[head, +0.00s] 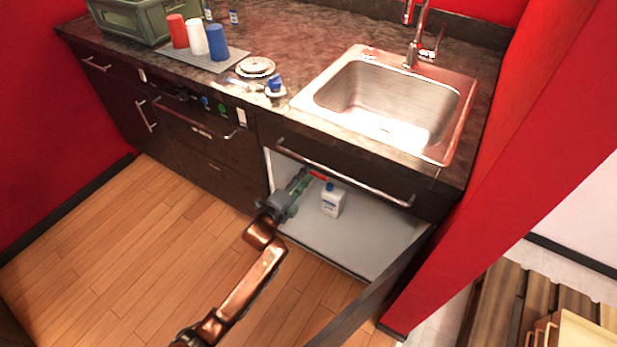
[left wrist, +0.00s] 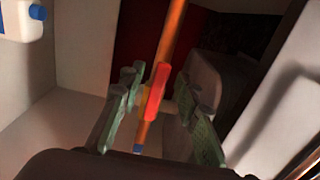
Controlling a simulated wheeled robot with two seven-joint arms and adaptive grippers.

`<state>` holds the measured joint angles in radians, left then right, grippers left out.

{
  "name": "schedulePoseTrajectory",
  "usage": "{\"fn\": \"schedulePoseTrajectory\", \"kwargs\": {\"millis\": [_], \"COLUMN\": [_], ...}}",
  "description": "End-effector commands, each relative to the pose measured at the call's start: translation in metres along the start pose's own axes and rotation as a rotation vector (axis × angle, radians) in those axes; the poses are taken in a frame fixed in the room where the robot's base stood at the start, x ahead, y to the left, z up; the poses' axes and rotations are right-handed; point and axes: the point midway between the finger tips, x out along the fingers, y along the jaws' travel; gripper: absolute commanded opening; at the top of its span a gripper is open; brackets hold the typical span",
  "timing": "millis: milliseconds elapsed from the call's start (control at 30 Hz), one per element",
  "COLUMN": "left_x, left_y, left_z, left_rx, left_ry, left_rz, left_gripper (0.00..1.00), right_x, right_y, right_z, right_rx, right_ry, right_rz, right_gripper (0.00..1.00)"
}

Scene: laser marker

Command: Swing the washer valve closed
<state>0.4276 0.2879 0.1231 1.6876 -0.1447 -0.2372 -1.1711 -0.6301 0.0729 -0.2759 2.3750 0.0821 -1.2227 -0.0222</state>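The washer valve shows in the left wrist view as a red lever handle (left wrist: 157,90) in front of an orange-copper pipe (left wrist: 171,35). The handle lies nearly along the pipe, slightly tilted. In the head view the red handle (head: 318,175) shows inside the open cabinet under the sink. My left gripper (head: 303,179) reaches into the cabinet just left of the handle in that view. In the left wrist view the green fingers of the left gripper (left wrist: 157,84) are spread, one on each side of the handle, with gaps visible. My right gripper is out of view.
A white bottle with a blue cap (head: 332,201) stands on the cabinet floor (head: 370,240), close to the right of my gripper. The open cabinet door (head: 375,295) stands out at the right. The sink (head: 390,105) and counter are above. Wooden floor at left is clear.

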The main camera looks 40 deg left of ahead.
Motion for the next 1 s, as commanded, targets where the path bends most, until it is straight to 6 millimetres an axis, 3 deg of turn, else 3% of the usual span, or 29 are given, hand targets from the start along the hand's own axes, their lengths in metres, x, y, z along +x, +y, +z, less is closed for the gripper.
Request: {"fn": "schedulePoseTrajectory", "kwargs": {"millis": [167, 600, 1000], "left_x": [0.0004, 0.0006, 0.0005], "left_y": [-0.0006, -0.0002, 0.0000], "left_z": [-0.0013, -0.0021, -0.0022], "left_rx": [0.000, 0.000, -0.001], "left_ry": [0.002, 0.002, 0.003], "left_rz": [0.000, 0.000, 0.000], "left_gripper": [0.29, 0.00, 0.00], "right_x": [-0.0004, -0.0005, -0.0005], "right_y": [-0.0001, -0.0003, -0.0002], "right_z": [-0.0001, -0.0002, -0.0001], "right_rx": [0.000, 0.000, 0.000], "right_ry": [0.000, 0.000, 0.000], "right_rz": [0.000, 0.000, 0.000], "right_gripper": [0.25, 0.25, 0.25]}}
